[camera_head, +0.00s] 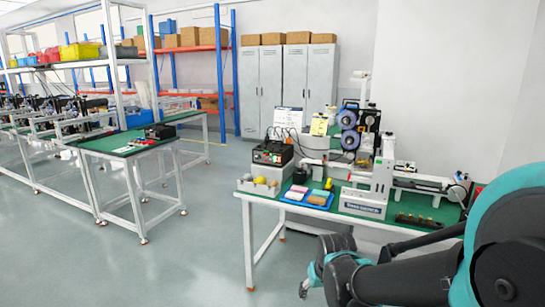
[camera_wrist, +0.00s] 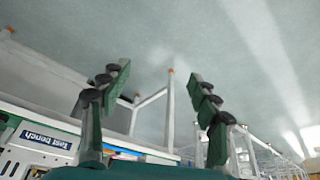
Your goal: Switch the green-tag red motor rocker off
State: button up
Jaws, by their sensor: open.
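I cannot make out a red motor rocker with a green tag in either view. A similar small black unit (camera_head: 160,131) sits on the left bench. The details on both are too small to tell as rockers or tags. My gripper (camera_wrist: 158,78) is open and empty in the wrist view, over floor beside the bench. My arm reaches in at the lower right of the head view.
The near bench holds a white machine with blue reels (camera_head: 349,130), a blue tray (camera_head: 308,197), a grey bin (camera_head: 259,186) and a row of small brass-coloured parts (camera_head: 418,221). The "Test bench" label (camera_wrist: 46,139) shows at the wrist view's left. Open floor (camera_head: 195,235) lies between the benches.

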grip_shut()
dwell(1.4)
